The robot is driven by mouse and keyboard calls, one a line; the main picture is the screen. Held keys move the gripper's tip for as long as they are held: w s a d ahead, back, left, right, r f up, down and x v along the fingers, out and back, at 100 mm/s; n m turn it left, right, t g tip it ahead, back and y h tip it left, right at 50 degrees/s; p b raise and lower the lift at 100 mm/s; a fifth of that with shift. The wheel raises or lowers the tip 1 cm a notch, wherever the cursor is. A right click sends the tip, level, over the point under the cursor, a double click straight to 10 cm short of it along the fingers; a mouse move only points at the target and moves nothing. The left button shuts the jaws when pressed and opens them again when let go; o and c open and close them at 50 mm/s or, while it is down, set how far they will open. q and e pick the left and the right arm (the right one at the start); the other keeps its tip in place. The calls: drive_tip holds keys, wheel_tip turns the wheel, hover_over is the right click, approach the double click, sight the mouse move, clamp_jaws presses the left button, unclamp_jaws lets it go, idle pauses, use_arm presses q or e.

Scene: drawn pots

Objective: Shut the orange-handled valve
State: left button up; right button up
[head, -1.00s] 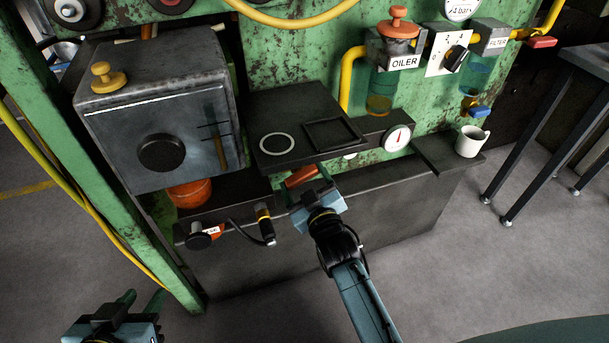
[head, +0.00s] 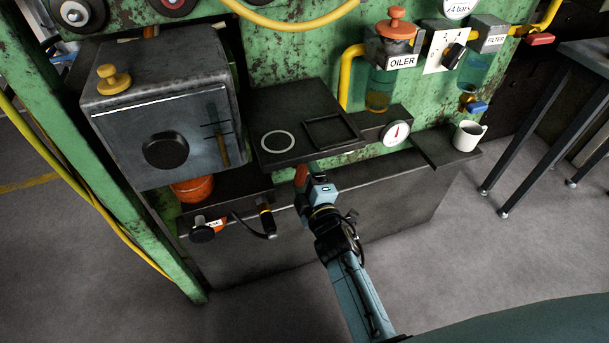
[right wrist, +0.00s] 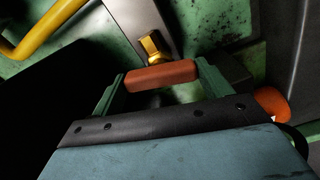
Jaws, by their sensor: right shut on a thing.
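The orange valve handle (head: 301,174) shows just below the front edge of the dark shelf, partly hidden by my right gripper (head: 311,174). In the right wrist view, the orange handle (right wrist: 160,75) lies crosswise between the two green fingers, with a finger against each end. A brass fitting (right wrist: 154,46) shows just beyond the handle. My right gripper is shut on the handle. My left gripper is not in view.
The dark shelf (head: 283,113) juts out just above the handle. A white mug (head: 468,136) stands at the right. Grey floor in front is clear.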

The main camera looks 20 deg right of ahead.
drive_tip(key=shift+n, duration=1.3)
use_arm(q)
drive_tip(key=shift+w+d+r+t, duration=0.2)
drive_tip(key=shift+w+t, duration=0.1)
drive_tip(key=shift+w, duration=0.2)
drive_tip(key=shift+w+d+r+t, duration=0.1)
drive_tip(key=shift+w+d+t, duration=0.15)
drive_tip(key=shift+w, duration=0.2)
use_arm(e)
drive_tip(key=shift+n, duration=0.3)
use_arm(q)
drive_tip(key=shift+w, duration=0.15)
use_arm(e)
drive_tip(key=o, duration=1)
